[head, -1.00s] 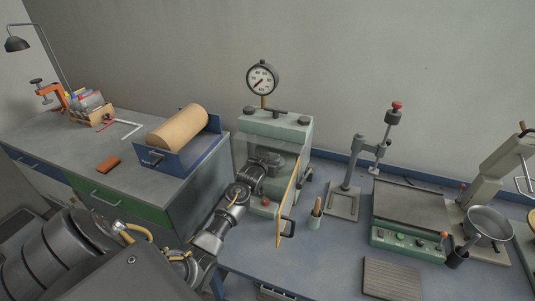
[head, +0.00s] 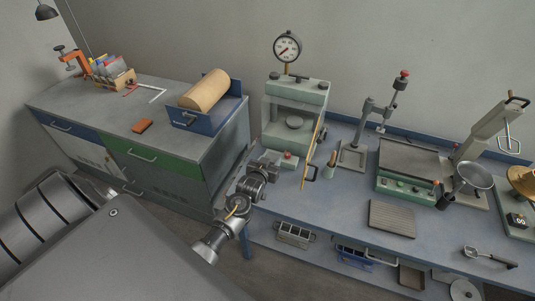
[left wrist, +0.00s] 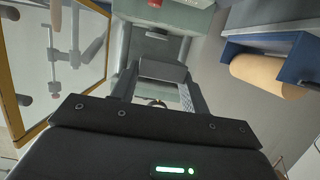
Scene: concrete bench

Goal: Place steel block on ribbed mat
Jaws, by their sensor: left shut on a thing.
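My left gripper (head: 272,160) is just in front of the open press, over the front left of the blue bench. In the left wrist view its fingers are shut on a grey block, the steel block (left wrist: 162,70), held between their tips. The ribbed mat (head: 392,218) lies flat and bare on the bench, to the right of the gripper. My right gripper is not in view.
The green press (head: 298,88) has its framed clear door (head: 313,157) swung open, close to my gripper's right. The bench around the mat is clear.

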